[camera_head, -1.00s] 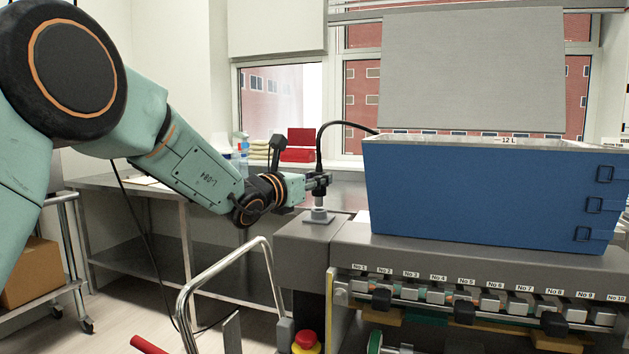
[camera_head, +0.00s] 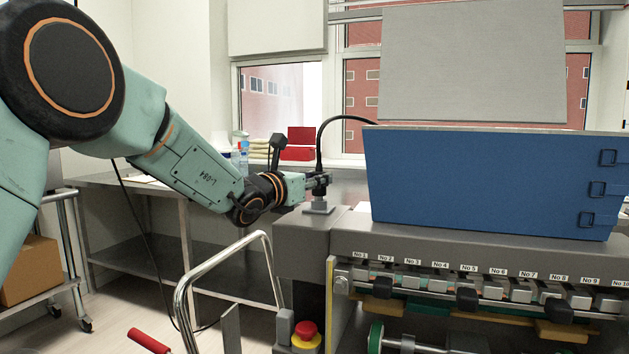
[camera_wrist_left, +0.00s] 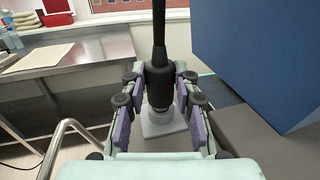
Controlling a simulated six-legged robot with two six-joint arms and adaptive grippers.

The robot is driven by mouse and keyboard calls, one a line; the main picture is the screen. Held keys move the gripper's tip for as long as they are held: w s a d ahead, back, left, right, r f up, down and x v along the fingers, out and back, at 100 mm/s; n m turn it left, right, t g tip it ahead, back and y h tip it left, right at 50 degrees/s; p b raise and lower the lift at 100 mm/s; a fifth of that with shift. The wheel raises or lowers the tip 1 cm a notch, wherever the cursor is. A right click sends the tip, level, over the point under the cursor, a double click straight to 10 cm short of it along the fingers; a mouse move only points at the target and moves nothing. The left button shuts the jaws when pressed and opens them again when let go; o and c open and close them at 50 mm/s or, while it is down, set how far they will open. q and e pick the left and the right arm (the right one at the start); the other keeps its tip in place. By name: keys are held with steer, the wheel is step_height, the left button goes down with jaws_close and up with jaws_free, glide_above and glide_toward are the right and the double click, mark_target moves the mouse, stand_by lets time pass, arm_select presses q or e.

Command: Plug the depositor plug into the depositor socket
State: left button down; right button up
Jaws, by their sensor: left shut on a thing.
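The depositor plug (camera_head: 318,191) is a black cylinder with a black cable curving up from its top, upright at the machine's left corner. It also shows in the left wrist view (camera_wrist_left: 158,78). My left gripper (camera_head: 322,181) is shut on it, with a purple-padded finger on either side in the wrist view (camera_wrist_left: 160,88). The depositor socket (camera_head: 318,207) is a light grey piece with a square base, directly below the plug; it also shows in the wrist view (camera_wrist_left: 164,124). The plug's lower end meets or nearly meets the socket; I cannot tell how deep it sits. My right gripper is not in view.
A large blue hopper (camera_head: 480,185) stands on the machine just right of the plug. A bent metal handle (camera_head: 232,262) and a red emergency button (camera_head: 306,329) are in front. A steel table (camera_head: 130,183) stands behind on the left.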

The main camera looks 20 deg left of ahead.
arm_select(q)
steer(key=shift+f, duration=0.2)
steer(key=c, duration=0.9)
jaws_free()
steer(key=shift+c, duration=0.2)
steer(key=shift+s, duration=0.1)
steer(key=v, duration=1.2)
steer(key=shift+r, duration=0.1)
